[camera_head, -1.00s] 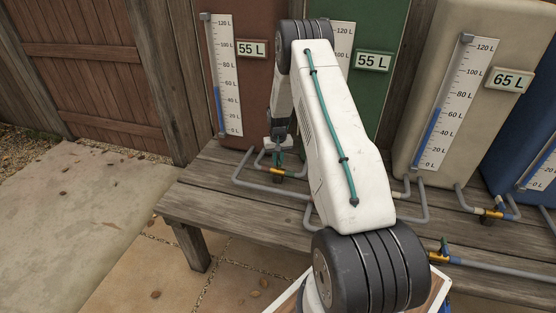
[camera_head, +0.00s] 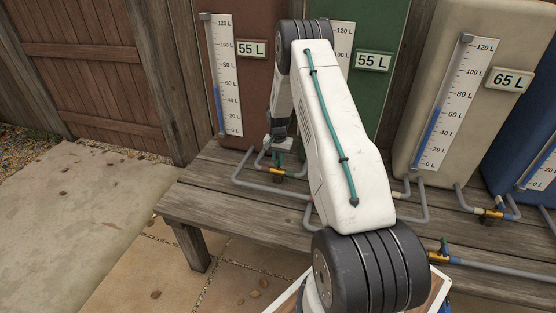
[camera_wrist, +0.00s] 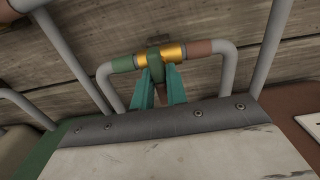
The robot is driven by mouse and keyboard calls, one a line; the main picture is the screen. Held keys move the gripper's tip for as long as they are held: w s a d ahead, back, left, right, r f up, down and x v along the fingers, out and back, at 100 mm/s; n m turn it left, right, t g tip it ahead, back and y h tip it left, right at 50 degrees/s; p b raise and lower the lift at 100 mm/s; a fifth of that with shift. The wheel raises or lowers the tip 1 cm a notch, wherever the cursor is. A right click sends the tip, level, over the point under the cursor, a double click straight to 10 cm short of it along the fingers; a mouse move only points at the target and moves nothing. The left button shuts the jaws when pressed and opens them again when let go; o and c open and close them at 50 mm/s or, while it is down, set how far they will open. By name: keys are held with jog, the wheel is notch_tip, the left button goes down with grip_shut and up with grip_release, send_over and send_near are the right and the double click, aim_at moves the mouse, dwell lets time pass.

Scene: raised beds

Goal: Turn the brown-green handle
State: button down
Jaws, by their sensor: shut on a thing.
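The brown-green handle (camera_wrist: 161,92) belongs to a valve on a grey pipe bend, with a green band at one side, a brown band at the other and brass-coloured collars beside its middle. In the wrist view, the teal fingers of my gripper (camera_wrist: 160,86) are shut on the handle, one on each side; they partly hide it. In the head view, my gripper (camera_head: 278,160) is low over the bench in front of the brown tank, at a valve with a yellow collar (camera_head: 277,172). The handle itself is too small to make out there.
A beige tank (camera_head: 500,120) labelled 65 L and a blue tank stand to the right. Grey pipes and other valves (camera_head: 490,213) run along the bench.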

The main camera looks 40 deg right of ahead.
aim_at(278, 158)
jog(key=c, duration=1.4)
grip_release()
notch_tip(278, 158, up, 8)
jog(key=shift+f, duration=0.1)
